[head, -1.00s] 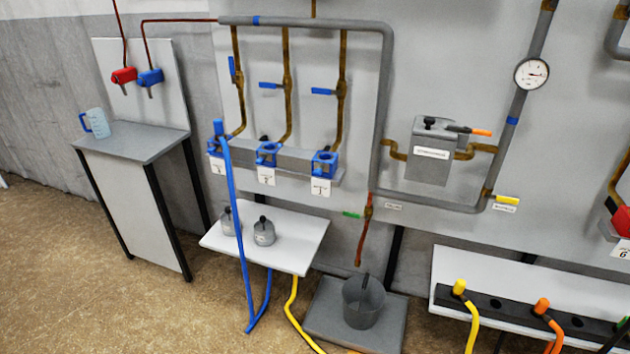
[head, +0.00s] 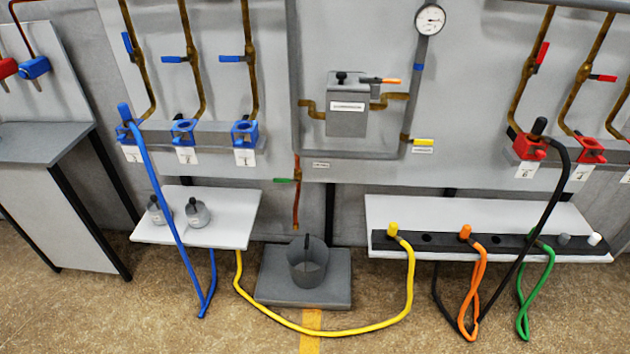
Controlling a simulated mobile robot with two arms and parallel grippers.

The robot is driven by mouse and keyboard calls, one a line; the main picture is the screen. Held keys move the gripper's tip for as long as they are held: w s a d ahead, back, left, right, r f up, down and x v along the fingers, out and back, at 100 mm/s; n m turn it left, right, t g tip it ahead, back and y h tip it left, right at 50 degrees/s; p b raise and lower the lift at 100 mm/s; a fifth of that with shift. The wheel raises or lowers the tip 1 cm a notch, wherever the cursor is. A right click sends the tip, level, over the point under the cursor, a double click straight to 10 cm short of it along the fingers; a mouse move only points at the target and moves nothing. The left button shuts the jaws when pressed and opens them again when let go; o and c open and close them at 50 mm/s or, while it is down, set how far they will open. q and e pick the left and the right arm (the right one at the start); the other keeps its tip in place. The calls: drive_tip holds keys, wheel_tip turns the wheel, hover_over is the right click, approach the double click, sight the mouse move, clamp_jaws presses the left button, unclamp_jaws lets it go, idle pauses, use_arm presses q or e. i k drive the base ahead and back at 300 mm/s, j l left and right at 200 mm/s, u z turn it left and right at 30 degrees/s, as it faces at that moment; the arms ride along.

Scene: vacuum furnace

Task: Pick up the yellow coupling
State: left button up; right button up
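The yellow coupling (head: 392,229) stands upright in the left end of a black holder strip (head: 480,243) on the right white shelf. A yellow hose (head: 345,331) runs from it down to the floor and across to the left shelf, passing in front of the grey bucket. Neither of my grippers shows in the head view.
An orange coupling (head: 465,232) stands right of the yellow one in the same strip. A black hose (head: 520,262) hangs from a red port (head: 531,148) across the strip. A grey bucket (head: 308,268) stands on a low grey platform (head: 276,288). Floor in front is partly open.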

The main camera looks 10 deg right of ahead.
sight(391, 235)
drive_tip(key=i+l+z, duration=0.45)
drive_tip(key=i+l, duration=0.55)
drive_tip(key=i, duration=0.1)
